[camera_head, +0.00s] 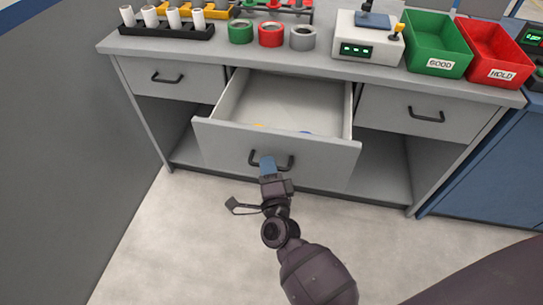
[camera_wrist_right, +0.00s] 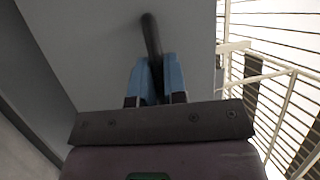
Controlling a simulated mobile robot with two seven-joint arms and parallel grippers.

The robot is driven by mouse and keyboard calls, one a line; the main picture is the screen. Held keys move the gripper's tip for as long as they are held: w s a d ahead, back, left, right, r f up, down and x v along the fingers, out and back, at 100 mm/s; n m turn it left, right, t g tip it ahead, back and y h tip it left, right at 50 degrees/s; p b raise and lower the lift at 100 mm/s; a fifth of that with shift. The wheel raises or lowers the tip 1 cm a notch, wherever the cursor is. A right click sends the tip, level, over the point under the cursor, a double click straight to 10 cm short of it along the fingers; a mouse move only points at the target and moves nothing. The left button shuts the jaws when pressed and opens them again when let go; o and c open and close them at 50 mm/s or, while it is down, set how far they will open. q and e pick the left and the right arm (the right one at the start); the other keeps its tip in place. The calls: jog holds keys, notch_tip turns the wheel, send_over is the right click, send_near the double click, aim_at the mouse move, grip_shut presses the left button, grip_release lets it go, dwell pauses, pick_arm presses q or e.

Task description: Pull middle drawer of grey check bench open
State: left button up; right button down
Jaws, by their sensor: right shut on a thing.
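The grey check bench (camera_head: 340,66) has three drawers side by side. Its middle drawer (camera_head: 225,140) is pulled out, and its inside shows with a yellow bit and a blue bit near the front. My right gripper (camera_head: 267,165) is shut on the black handle (camera_head: 288,162) of that drawer. In the right wrist view the blue fingertips (camera_wrist_right: 157,75) close around the handle (camera_wrist_right: 151,35), against the grey drawer front (camera_wrist_right: 90,40). My left gripper is not in view.
The left drawer (camera_head: 150,78) and right drawer (camera_head: 410,120) are shut. On the bench top stand tape rolls (camera_head: 271,34), a white device (camera_head: 365,42), a green bin (camera_head: 436,45) and a red bin (camera_head: 497,52). The floor (camera_head: 190,240) before the bench is clear.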

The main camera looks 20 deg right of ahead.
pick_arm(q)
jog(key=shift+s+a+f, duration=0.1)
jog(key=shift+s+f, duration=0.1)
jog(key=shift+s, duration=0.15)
pick_arm(e)
jog(key=s+a, duration=0.2)
jog(key=s, duration=0.1)
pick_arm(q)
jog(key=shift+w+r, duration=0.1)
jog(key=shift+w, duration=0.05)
pick_arm(e)
jog(key=c, duration=1.2)
grip_release()
pick_arm(q)
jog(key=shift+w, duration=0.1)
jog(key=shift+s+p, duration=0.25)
jog(key=shift+p, duration=0.2)
pick_arm(e)
jog(key=v, duration=1)
jog(key=shift+s+a, duration=0.15)
jog(key=shift+s, duration=0.2)
jog(key=shift+f, duration=0.1)
